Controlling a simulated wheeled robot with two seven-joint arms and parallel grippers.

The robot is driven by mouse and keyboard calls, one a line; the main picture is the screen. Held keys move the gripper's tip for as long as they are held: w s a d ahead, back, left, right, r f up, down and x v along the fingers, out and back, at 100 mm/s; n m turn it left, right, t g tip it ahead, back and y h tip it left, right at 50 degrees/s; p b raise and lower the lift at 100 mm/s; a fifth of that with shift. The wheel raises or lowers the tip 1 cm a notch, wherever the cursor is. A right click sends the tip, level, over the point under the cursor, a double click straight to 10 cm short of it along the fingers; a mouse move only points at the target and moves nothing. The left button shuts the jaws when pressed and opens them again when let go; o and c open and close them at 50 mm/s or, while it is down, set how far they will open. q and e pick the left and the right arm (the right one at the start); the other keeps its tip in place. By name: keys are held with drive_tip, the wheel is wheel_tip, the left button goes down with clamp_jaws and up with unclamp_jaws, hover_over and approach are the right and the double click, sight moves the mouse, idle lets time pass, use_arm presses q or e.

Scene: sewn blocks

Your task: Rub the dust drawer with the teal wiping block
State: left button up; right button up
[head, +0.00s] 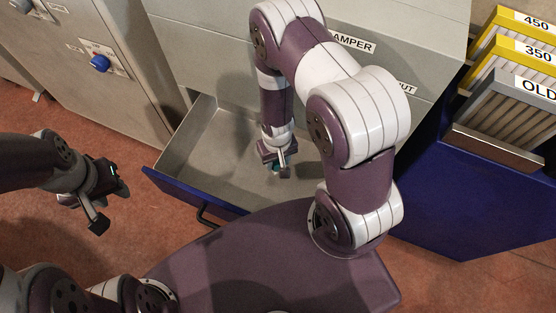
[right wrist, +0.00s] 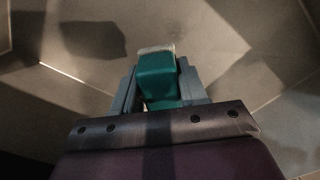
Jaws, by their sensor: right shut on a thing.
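The dust drawer (head: 215,150) is pulled out of the grey cabinet, with a pale grey inside and a blue front. My right gripper (head: 281,170) is down inside the drawer. It is shut on the teal wiping block, which mostly hides behind the gripper in the head view. In the right wrist view the teal wiping block (right wrist: 158,78) sits between the fingers of my right gripper (right wrist: 160,90), with a pale strip at its far end. I cannot tell whether the block touches the drawer floor.
The grey cabinet (head: 200,50) stands behind the drawer. A blue knob (head: 100,63) is on the panel at left. The drawer has a dark handle (head: 207,216) in front.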

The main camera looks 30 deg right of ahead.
drive_tip(key=shift+r+p, duration=0.85)
drive_tip(key=shift+r, duration=0.3)
